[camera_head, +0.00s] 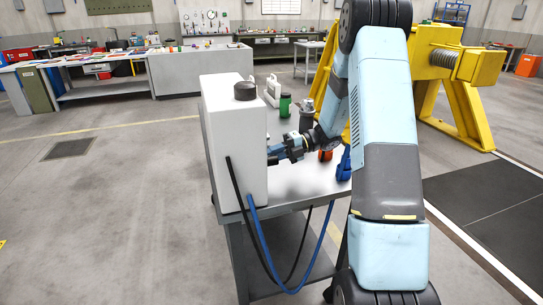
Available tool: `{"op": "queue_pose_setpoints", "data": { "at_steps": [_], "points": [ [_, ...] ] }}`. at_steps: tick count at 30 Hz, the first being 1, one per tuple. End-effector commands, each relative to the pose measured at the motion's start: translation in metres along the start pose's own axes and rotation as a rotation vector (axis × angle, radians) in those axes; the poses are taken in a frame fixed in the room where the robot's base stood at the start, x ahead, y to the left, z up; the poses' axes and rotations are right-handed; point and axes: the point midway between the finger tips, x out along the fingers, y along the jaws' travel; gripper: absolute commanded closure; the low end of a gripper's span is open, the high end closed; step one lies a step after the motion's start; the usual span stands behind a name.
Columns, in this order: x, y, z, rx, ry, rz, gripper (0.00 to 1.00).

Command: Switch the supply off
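A tall white supply box (238,145) stands on the near left end of a grey table (300,186). It has a dark round knob or cap (245,91) on top. A black cable and a blue cable (262,240) hang from its lower part and loop below the table edge. My gripper (272,155) is at the right side of the box, close to it. Its fingertips are small and partly hidden, so I cannot tell whether they are open, shut or touching the box. No switch is clearly visible on the faces I see.
On the table are a green can (285,104), a grey bottle (307,116), a white object (272,90) and a blue item (344,164). A yellow frame (455,85) stands behind at right. Workbenches (110,85) line the back. The floor at left is clear.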

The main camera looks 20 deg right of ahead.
Motion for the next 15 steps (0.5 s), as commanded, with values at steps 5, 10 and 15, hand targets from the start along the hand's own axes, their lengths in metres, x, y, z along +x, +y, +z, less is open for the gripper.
{"op": "queue_pose_setpoints", "data": {
  "at_steps": [5, 10, 15],
  "points": [
    [-0.0023, -0.0023, 0.0015, 0.002, -0.008, -0.004, 1.00],
    [-0.0029, -0.0024, 0.0012, 0.002, -0.008, -0.004, 0.71],
    [-0.0031, -0.0019, 0.0006, 0.002, -0.008, -0.002, 0.66]
  ]
}}
